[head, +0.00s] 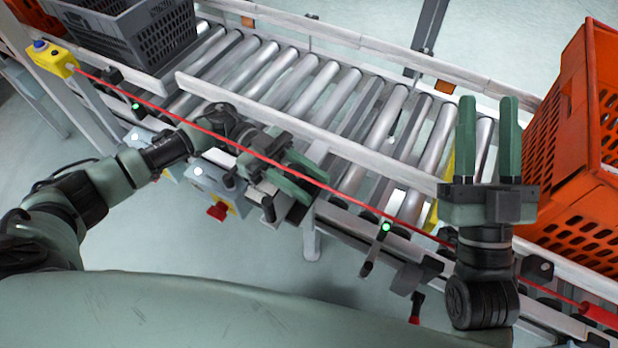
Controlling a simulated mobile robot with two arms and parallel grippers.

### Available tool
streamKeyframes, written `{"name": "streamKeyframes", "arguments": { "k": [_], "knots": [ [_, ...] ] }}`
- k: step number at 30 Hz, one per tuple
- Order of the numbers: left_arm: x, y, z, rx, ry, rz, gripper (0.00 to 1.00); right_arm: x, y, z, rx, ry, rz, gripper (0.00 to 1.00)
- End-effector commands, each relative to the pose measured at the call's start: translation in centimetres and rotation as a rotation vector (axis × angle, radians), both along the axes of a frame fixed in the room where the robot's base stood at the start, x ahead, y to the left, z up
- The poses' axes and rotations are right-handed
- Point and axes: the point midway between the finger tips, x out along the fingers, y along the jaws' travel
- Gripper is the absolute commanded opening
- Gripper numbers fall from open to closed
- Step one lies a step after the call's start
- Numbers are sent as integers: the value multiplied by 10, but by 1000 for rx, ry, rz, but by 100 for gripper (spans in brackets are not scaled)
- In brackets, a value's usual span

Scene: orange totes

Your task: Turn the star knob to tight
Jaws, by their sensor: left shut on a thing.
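My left gripper (316,188) reaches in from the left to the near side rail of the roller conveyor. Its green fingers point right and down at the rail, under the red cord. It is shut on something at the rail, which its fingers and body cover. I cannot make out the star knob or its marking; it appears hidden at this grip. My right gripper (488,104) is raised over the right part of the conveyor. Its two green fingers are spread apart with nothing between them.
A red pull cord (150,107) runs along the near rail from a yellow switch box (52,60). A control box with a red knob (218,211) sits below the rail. An orange tote (568,120) stands at right, a grey crate (150,40) at upper left. The rollers (330,95) between are clear.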

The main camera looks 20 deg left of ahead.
Motion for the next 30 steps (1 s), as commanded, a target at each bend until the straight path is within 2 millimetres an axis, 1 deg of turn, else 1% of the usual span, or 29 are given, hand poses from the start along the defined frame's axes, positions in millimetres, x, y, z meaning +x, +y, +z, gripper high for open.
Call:
{"name": "streamKeyframes", "arguments": {
  "k": [6,10,15,25,26,27,28,30],
  "knots": [
    [-2,2,-1,1,0,-100,0,-15,-2,16,35,-118,7,40],
    [-3,2,-1,1,0,-134,0,-21,-3,22,47,-159,9,40],
    [-4,2,-1,0,1,-152,0,-25,-3,26,54,-181,10,40],
    [-4,2,-1,0,1,-153,0,-25,-3,26,54,-184,10,40],
    [-4,2,-1,0,1,-153,40,-25,-3,26,54,-184,10,40],
    [-4,2,-1,0,1,-153,52,-25,-3,26,54,-184,10,40],
    [-4,2,-1,0,1,-153,59,-25,-3,26,54,-184,10,40],
    [-4,2,-1,0,1,-153,59,-25,-3,26,54,-184,10,40]
  ]
}}
